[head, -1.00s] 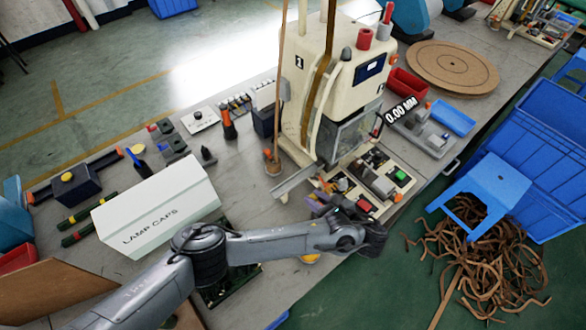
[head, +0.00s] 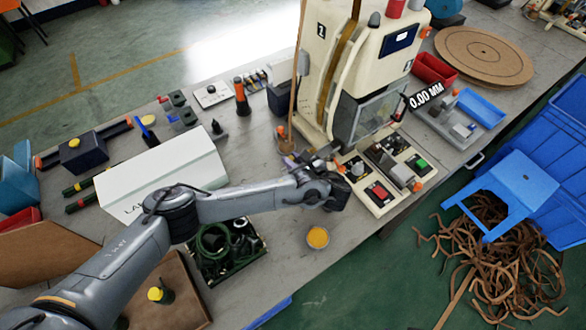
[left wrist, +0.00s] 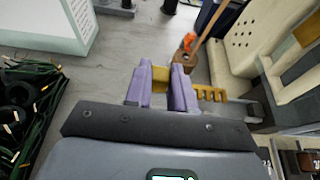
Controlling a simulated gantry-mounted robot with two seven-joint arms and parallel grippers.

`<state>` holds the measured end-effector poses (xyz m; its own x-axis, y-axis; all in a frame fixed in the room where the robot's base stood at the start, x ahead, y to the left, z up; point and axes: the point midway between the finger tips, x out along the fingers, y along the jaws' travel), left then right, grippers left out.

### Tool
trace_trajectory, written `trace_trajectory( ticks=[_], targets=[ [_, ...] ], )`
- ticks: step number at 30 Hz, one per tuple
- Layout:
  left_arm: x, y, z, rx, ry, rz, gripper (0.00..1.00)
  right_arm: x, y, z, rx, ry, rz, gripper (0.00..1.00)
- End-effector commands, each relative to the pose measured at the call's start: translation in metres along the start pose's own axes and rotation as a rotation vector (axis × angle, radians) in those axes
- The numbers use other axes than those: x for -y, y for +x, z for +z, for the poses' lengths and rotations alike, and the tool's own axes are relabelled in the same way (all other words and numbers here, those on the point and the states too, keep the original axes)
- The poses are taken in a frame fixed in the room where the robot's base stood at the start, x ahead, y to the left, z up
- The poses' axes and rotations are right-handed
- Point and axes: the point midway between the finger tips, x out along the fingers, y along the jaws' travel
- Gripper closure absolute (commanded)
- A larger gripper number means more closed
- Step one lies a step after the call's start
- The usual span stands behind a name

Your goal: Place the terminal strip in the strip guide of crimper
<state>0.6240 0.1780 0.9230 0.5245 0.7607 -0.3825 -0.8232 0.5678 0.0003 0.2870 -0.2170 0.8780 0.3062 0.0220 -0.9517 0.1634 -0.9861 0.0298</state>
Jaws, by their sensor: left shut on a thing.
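My left gripper (head: 298,163) reaches in beside the crimper (head: 362,75), at its lower left. In the left wrist view its two purple fingers (left wrist: 161,88) are shut on the terminal strip (left wrist: 209,94), a brass-yellow piece with comb-like teeth. The strip sticks out to the right of the fingers, towards a grey metal piece (left wrist: 243,110) at the crimper's base that looks like the strip guide. I cannot tell whether the strip touches it. In the head view, my wrist and fingers hide most of the strip and guide. My right gripper is not in view.
A thin upright rod with an orange-topped base (left wrist: 186,53) stands close behind the fingers. A control panel (head: 388,175) lies right of my wrist. A white lamp-caps box (head: 160,180), a tray of dark cables (head: 225,255) and a yellow-filled bowl (head: 317,238) are nearby.

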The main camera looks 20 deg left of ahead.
Motion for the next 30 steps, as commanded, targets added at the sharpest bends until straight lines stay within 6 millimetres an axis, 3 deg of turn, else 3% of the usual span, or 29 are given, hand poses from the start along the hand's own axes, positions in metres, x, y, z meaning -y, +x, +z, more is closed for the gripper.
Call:
trace_trajectory(
  ticks=[5,14,27,28,30],
  targets=[
    [0.0,0.004,-0.004,0.0,0.001,0.0,1.0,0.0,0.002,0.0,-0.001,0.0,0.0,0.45],
    [0.0,0.017,-0.036,0.0,0.0,-0.001,1.0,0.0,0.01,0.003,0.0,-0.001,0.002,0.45],
    [0.0,0.019,-0.041,0.0,0.0,0.0,1.0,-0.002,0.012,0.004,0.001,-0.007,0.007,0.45],
    [0.0,0.019,-0.041,0.0,0.0,0.0,0.73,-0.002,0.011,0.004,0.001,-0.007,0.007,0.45],
    [0.0,0.019,-0.04,0.0,0.0,-0.001,0.62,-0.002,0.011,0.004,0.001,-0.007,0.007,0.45]
  ],
)
